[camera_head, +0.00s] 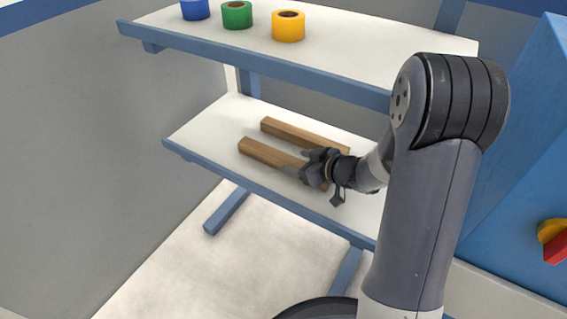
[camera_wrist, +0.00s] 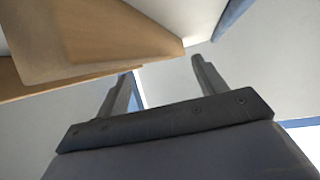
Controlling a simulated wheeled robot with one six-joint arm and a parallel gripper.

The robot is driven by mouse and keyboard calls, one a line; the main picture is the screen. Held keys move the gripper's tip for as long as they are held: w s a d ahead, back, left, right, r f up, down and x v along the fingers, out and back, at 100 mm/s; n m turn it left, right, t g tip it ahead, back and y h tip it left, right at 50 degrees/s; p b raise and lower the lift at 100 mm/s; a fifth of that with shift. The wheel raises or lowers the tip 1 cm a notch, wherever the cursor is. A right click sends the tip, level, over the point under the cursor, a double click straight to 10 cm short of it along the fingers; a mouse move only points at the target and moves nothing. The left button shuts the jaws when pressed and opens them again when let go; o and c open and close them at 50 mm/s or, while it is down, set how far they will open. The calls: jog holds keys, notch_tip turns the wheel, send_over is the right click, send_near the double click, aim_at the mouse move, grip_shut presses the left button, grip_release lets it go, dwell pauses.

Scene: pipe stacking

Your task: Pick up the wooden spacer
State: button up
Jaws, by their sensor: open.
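Two wooden spacers lie side by side on the lower shelf (camera_head: 205,135), a rear one (camera_head: 295,132) and a front one (camera_head: 262,151). My gripper (camera_head: 297,162) is at the right end of the front spacer and hides part of it in the head view. In the wrist view my gripper (camera_wrist: 162,68) is open, with nothing between its fingers. Wood with a large near face (camera_wrist: 120,30) fills the upper left there, beyond and left of the fingers. I cannot tell whether a finger touches a spacer.
An upper shelf (camera_head: 190,45) hangs above the lower one and holds a blue roll (camera_head: 195,9), a green roll (camera_head: 237,15) and a yellow roll (camera_head: 288,26). A blue cabinet (camera_head: 520,170) stands at the right. The lower shelf's left end is bare.

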aim_at(287, 159)
jog(key=b+x, duration=0.2)
jog(key=x, duration=0.2)
jog(key=shift+w+a+f, duration=0.1)
jog(key=shift+w+f, duration=0.1)
jog(key=shift+w, duration=0.15)
jog(key=c, duration=1.3)
jog(key=shift+r, duration=0.1)
